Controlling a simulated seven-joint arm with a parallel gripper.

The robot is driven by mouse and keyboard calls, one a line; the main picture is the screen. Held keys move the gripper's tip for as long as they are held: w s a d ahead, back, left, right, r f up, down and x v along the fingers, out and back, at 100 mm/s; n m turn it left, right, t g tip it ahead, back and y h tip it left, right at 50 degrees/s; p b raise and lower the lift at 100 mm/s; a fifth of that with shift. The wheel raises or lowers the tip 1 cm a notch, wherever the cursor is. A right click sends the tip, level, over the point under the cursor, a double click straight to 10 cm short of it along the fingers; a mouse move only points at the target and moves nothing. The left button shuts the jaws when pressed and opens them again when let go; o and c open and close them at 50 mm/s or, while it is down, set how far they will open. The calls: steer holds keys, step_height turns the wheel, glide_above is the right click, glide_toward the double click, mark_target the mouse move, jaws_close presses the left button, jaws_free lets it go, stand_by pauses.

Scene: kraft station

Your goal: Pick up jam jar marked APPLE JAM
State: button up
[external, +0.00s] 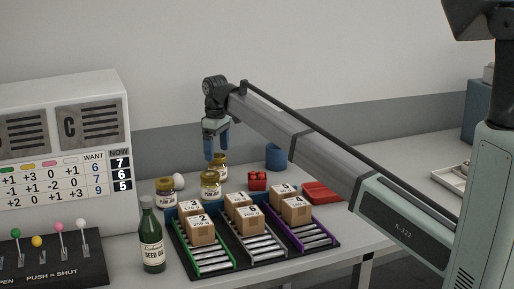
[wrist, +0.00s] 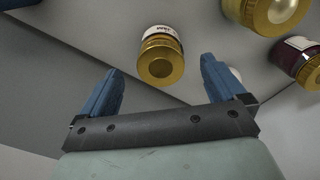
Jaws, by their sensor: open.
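Several jam jars with gold lids stand behind the tray of boxes. In the external view, one jar (external: 166,191) is at left, one (external: 210,185) in the middle and one (external: 220,166) farther back. Their labels are too small to read there, so I cannot tell which is APPLE JAM. My gripper (external: 217,153) points down above the jars, open and empty. A dark red jar (wrist: 298,58) is at right.
A tray (external: 262,262) with numbered boxes is in front of the jars. A green SEED OIL bottle (external: 151,240) stands at its left. A white egg-like object (external: 179,181), red block (external: 257,181), blue cup (external: 276,156) and red box (external: 322,192) are nearby. A panel (external: 65,150) stands left.

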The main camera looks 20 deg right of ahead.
mark_target(215, 156)
steer(key=shift+a+f, duration=0.1)
steer(key=shift+f, duration=2.9)
steer(key=shift+c, duration=0.4)
steer(key=c, duration=1.3)
